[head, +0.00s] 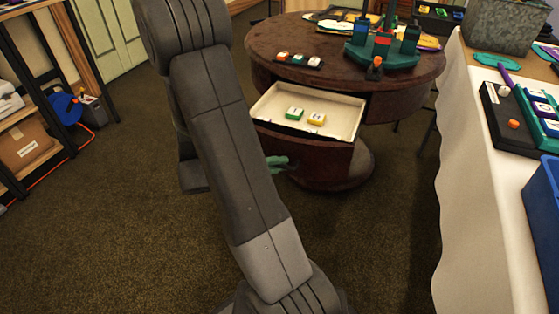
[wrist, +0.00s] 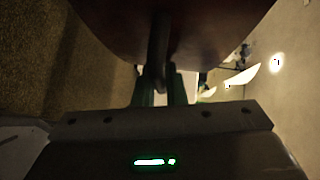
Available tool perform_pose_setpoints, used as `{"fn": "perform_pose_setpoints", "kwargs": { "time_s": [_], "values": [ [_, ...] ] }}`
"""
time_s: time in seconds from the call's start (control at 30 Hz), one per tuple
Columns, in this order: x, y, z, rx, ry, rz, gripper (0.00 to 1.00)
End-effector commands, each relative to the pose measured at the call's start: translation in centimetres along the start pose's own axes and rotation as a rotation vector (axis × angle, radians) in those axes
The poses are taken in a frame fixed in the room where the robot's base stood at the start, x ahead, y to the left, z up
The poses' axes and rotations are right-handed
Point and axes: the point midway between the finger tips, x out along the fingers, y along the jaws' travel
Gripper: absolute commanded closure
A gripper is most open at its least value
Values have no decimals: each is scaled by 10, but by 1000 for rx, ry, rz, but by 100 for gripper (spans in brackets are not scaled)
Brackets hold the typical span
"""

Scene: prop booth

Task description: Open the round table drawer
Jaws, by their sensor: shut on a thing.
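The round table (head: 330,45) is dark reddish brown and stands at the back centre of the head view. Its drawer (head: 345,108), cream inside, is pulled out towards the left front. A green block (head: 294,114) and a yellow block (head: 316,119) lie in it. In the wrist view the dark drawer front (wrist: 215,30) fills the top, and a dark handle (wrist: 158,50) runs down from it between my green fingers. My gripper (wrist: 160,88) is shut on this handle. In the head view only a green bit of my gripper (head: 278,163) shows; my arm hides the handle.
Blocks and a colourful stacked toy (head: 383,50) stand on the tabletop. A white-clothed table (head: 480,190) with game boards and a blue bin (head: 543,210) stands at the right. A shelf with a cardboard box (head: 28,142) is at the left. The carpet between is clear.

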Motion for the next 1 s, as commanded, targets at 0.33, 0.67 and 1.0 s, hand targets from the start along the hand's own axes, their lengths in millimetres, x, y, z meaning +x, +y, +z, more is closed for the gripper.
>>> {"fn": "perform_pose_setpoints", "kwargs": {
  "time_s": [0.33, 0.67, 1.0],
  "values": [
    [0, 0, 0, 0, 0, 1, 76],
    [-1, 0, 0, 0, 0, 0, 68],
    [-44, -2, 1, 0, -6, 0, 68]
  ]
}}
